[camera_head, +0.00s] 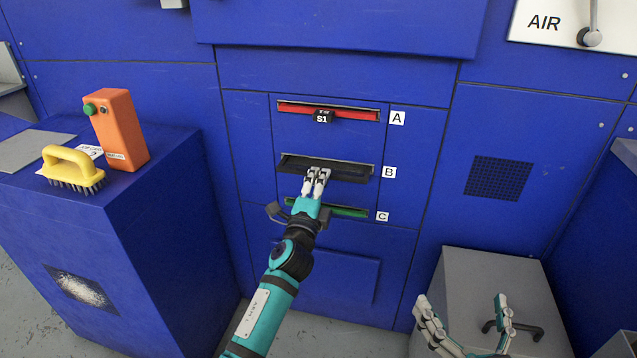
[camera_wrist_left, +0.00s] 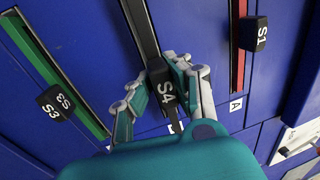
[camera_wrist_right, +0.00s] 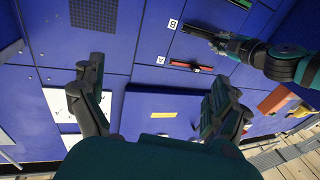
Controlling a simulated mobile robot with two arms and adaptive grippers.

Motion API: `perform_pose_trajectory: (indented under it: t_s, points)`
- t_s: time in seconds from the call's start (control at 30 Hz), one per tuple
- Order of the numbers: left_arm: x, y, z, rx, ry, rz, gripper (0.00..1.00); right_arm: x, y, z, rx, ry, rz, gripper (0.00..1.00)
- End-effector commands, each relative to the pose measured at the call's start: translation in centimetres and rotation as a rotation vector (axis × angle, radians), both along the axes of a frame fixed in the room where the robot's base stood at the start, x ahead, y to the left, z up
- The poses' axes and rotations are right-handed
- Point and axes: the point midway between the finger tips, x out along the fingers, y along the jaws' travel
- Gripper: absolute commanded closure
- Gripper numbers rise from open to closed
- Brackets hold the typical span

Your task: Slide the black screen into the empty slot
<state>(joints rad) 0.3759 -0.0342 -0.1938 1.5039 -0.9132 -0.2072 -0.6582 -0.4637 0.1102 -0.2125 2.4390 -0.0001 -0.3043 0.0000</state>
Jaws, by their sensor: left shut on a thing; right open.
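The black screen (camera_head: 345,174) lies at the slot marked B, with its front edge showing at the opening. My left gripper (camera_head: 317,174) is shut on its black handle, marked S4 (camera_wrist_left: 163,84) in the left wrist view. The fingers hide part of the handle and front edge. How deep the screen sits in the slot I cannot tell. The red screen (camera_head: 355,114), with handle S1, sits in slot A above. The green screen (camera_head: 345,211), with handle S3 (camera_wrist_left: 55,104), sits in slot C below. My right gripper (camera_head: 462,300) is open and empty, away from the slots.
A blue cabinet (camera_head: 150,220) at left carries a yellow brush (camera_head: 72,166) and an orange box with a green button (camera_head: 118,130). A grey box (camera_head: 480,265) stands at lower right, near my right gripper. The panel around the slots is flat and clear.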

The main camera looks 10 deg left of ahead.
Motion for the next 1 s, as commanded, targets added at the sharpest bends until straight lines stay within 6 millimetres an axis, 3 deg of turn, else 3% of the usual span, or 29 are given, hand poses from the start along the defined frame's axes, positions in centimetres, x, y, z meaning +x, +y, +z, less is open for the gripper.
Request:
perform_pose_trajectory:
  t_s: [1.0]
  points:
    - [1.3,-0.1,0.1,0.000,-0.002,-0.001,1.00,-0.2,0.3,2.5,0.038,-0.143,0.008,0.00]
